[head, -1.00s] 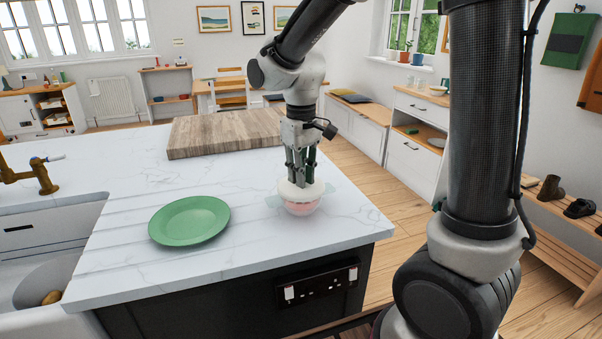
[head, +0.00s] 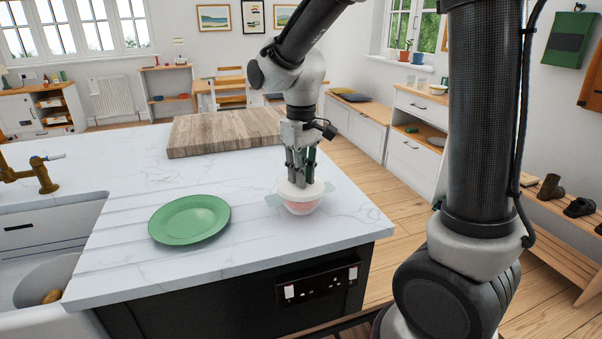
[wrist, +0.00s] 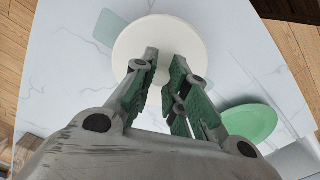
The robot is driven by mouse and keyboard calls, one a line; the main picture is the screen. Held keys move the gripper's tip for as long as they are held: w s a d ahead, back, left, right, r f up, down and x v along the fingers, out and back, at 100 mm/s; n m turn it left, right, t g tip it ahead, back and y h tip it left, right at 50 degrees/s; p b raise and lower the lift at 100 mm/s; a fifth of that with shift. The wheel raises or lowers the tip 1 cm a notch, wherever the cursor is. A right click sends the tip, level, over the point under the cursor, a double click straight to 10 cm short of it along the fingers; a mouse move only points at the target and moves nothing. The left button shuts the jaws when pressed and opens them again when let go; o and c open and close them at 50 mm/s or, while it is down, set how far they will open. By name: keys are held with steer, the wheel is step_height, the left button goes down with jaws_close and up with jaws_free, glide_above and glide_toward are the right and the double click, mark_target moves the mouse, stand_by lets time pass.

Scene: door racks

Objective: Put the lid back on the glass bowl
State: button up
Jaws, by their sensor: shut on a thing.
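The white round lid (head: 313,190) is at the mouth of the glass bowl (head: 302,208), which has pink contents and stands near the counter's right front corner. I cannot tell whether the lid is fully seated on the rim. My gripper (head: 301,181) points straight down, with its fingers shut on the lid at its middle. In the wrist view, the lid (wrist: 128,45) lies under my gripper (wrist: 165,72) and hides the bowl. The grip point itself is hidden by the fingers.
A pale green translucent flat piece (wrist: 108,28) shows beside and beneath the bowl. A green plate (head: 189,219) lies to the left on the marble counter (head: 110,225). A wooden board (head: 215,133) lies behind. A sink is at far left; the counter between plate and bowl is clear.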

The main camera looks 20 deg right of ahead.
steer(key=o, duration=0.8)
steer(key=shift+o, duration=0.4)
steer(key=o, duration=0.4)
steer(key=shift+o, duration=0.2)
steer(key=shift+r, duration=3.5)
jaws_close()
